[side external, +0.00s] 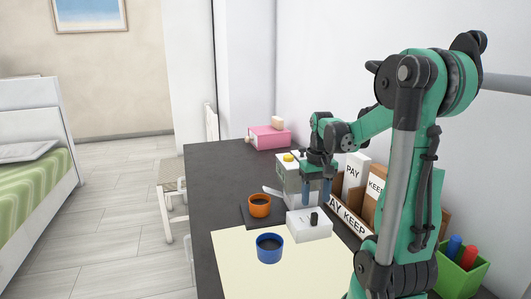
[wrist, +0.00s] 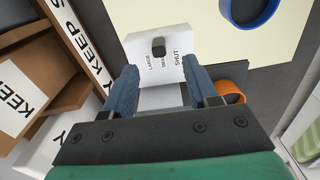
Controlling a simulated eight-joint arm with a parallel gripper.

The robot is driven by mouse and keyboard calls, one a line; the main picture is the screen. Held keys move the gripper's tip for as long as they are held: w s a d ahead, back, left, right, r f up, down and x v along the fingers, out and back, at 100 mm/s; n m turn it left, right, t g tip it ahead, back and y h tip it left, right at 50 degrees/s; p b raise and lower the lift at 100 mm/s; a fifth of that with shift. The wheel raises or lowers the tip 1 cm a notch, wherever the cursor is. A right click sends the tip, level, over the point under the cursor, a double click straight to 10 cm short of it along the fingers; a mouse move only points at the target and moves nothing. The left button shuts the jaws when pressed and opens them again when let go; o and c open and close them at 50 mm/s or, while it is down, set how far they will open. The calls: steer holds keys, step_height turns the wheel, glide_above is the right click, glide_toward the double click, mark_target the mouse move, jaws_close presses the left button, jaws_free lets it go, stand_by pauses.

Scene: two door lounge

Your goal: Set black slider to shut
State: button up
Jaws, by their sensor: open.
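The white box (side external: 309,232) stands on the dark table, with the black slider (side external: 313,218) upright on its top. In the wrist view the white box (wrist: 172,42) carries the labels LARGE, a middle word that is hard to read, and SHUT. The black slider (wrist: 158,47) there lies between LARGE and SHUT, near the middle label. My gripper (side external: 316,198) is open and empty, pointing down above the rear part of the box. In the wrist view my gripper (wrist: 160,70) has its two blue fingers apart on either side of the box, with the slider beyond their tips.
A blue cup (side external: 269,255) stands on a cream sheet (side external: 240,270) in front of the box. An orange cup (side external: 260,211) stands left of it. Signed boxes (side external: 352,180) line the wall at right, with a green pen holder (side external: 462,275) nearer. A pink box (side external: 268,139) is farther back.

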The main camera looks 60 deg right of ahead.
mark_target(315, 213)
steer(key=shift+f, duration=2.75)
jaws_close()
